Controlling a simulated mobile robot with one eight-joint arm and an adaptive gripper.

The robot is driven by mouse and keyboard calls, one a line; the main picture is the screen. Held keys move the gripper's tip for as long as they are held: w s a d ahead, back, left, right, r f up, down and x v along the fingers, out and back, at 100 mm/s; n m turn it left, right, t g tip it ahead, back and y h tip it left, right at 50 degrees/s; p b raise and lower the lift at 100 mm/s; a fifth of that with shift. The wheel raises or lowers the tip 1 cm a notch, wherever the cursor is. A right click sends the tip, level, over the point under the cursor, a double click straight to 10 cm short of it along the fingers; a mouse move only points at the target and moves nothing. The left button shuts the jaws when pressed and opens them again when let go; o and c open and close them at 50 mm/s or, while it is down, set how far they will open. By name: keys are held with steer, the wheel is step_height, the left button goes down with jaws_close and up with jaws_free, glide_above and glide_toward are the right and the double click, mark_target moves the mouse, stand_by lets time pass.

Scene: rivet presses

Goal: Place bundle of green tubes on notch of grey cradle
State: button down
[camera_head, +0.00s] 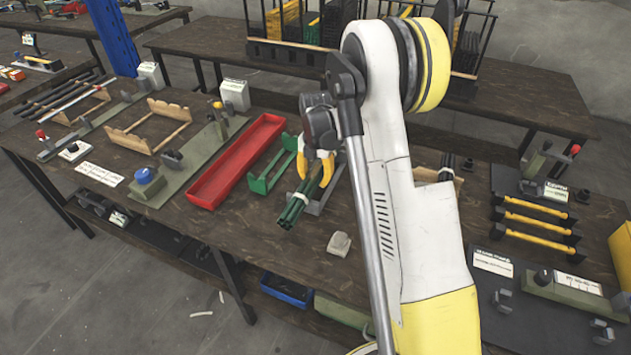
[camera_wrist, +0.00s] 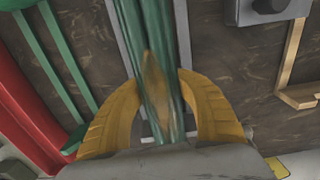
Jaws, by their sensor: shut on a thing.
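The bundle of green tubes (camera_head: 294,210) is in my gripper (camera_head: 317,167), whose yellow fingers close around it in the head view. In the wrist view the bundle (camera_wrist: 150,60) runs up from between the yellow fingers (camera_wrist: 155,105). The grey cradle (camera_head: 332,190) is beside and partly behind the bundle, to the right of the green cradle. In the wrist view its grey rails (camera_wrist: 183,35) show on both sides of the tubes, below them. I cannot tell whether the tubes touch the cradle or its notch.
A green cradle (camera_head: 259,184) and a red tray (camera_head: 207,189) stand to the left. A small grey block (camera_head: 339,244) lies in front. A wooden cradle (camera_head: 123,137) is further left. Yellow bars (camera_head: 537,221) lie at the right. Bare table is in front of the bundle.

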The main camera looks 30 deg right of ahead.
steer(key=shift+f, duration=0.1)
steer(key=c, duration=0.9)
jaws_free()
steer(key=shift+c, duration=0.2)
